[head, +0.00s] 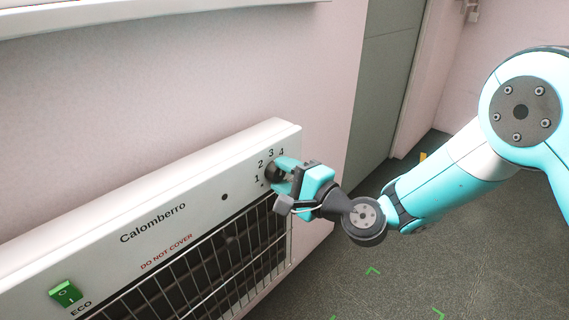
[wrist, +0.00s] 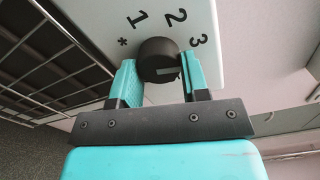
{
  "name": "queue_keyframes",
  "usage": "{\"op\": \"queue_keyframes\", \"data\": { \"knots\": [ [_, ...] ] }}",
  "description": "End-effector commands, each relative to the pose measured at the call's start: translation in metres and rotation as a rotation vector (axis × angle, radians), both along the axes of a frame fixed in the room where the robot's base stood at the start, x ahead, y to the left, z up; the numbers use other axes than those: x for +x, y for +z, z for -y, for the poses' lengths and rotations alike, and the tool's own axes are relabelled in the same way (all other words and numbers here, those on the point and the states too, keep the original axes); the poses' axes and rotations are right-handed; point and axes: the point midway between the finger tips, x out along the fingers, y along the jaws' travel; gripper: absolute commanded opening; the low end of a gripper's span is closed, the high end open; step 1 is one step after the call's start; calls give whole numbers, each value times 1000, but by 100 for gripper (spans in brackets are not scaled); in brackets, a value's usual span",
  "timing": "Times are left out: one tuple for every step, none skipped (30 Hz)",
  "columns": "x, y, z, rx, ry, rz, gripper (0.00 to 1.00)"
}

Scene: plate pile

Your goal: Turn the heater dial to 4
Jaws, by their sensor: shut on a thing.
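The heater (head: 105,238) is a white panel labelled "Calomberro" on the wall, with a black round dial (head: 271,173) at its upper right. Printed marks 1, 2, 3 and 4 curve around the dial; in the wrist view an asterisk, 1, 2 and 3 show beside the dial (wrist: 158,50). A short pale mark shows on the dial, but I cannot tell which number it points to. My gripper (head: 281,174) is shut on the dial, with one teal finger on each side of it in the wrist view (wrist: 160,78).
A green switch (head: 66,293) marked ECO is at the heater's lower left. A dark wire grille (head: 205,270) covers the front below the dial. A white ledge (head: 140,10) runs along the wall above. Open dark floor (head: 420,260) lies to the right.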

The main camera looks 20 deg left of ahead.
Motion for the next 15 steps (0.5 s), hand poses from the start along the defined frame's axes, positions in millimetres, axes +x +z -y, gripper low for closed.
{"op": "queue_keyframes", "data": {
  "knots": [
    [0, 3, 1, 13, -1, -41, 18],
    [0, 3, 1, 24, -2, -67, 18],
    [0, 3, 1, 39, -1, -101, 18],
    [0, 3, 0, 50, -1, -127, 18],
    [0, 3, 0, 59, -2, -150, 18],
    [0, 2, 0, 72, -2, -182, 18],
    [0, 2, 0, 83, -2, -207, 18],
    [0, 2, 0, 92, -1, -228, 18],
    [0, 2, 0, 104, -1, -258, 18],
    [0, 1, 0, 112, -2, -280, 18],
    [0, 1, 0, 120, -1, -299, 18],
    [0, 1, 0, 132, -1, -324, 18],
    [0, 1, 0, 139, -1, -342, 18],
    [0, 1, 0, 146, -1, -359, 18],
    [-1, 0, 0, 155, -1, -380, 18]
  ]
}}
